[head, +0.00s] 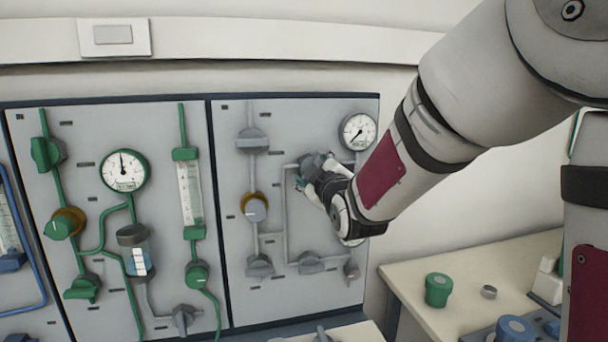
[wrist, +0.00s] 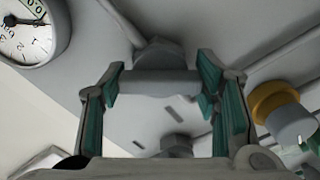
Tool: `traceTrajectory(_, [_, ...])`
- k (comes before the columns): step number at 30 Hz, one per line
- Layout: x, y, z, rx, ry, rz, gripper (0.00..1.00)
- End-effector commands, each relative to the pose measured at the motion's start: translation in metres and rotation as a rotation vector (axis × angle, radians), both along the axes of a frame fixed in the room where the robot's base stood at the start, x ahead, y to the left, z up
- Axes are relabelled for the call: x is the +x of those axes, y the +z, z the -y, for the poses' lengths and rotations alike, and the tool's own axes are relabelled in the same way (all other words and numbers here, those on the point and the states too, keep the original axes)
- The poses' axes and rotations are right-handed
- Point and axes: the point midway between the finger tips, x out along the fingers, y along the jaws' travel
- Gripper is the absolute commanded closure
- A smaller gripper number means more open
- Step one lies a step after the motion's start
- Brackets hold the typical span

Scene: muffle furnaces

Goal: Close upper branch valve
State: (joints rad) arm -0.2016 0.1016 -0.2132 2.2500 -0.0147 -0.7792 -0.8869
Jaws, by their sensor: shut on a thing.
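The upper branch valve (head: 313,161) is a grey knob on the right-hand grey panel, left of and below the round gauge. In the wrist view its grey bar handle (wrist: 158,84) spans the space between the teal finger pads. My gripper (head: 309,182) reaches it from the right, and its fingers (wrist: 160,78) are shut on the two ends of the handle. The gripper partly hides the valve in the head view. The handle lies across the picture in the wrist view.
A pressure gauge (head: 357,131) sits up and right of the valve. Other grey knobs (head: 252,140) and a yellow-ringed knob (head: 255,208) share the panel. A panel with green pipes (head: 124,170) stands to the left. A bench (head: 455,265) with a green jar (head: 438,290) is at right.

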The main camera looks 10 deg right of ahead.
Motion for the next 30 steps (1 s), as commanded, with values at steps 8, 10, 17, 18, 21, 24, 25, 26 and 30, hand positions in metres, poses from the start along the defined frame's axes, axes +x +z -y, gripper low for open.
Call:
traceTrajectory(8, [0.0003,-0.0012,-0.0003,-0.260,0.001,-0.001,0.72])
traceTrajectory(10, [0.0003,-0.0013,-0.0003,-0.322,0.001,-0.001,0.72])
traceTrajectory(17, [0.0003,-0.0014,-0.0005,-0.495,0.001,-0.002,0.72])
traceTrajectory(18, [0.0002,-0.0013,-0.0005,-0.519,0.001,-0.002,0.72])
traceTrajectory(21, [0.0002,-0.0010,-0.0005,-0.571,0.002,-0.001,0.72])
traceTrajectory(24, [0.0001,-0.0009,-0.0005,-0.611,0.002,-0.001,0.72])
traceTrajectory(25, [0.0001,-0.0009,-0.0005,-0.621,0.002,-0.001,0.72])
traceTrajectory(26, [0.0001,-0.0009,-0.0005,-0.629,0.002,-0.001,0.72])
traceTrajectory(30, [0.0000,-0.0008,-0.0006,-0.656,0.002,-0.001,0.72])
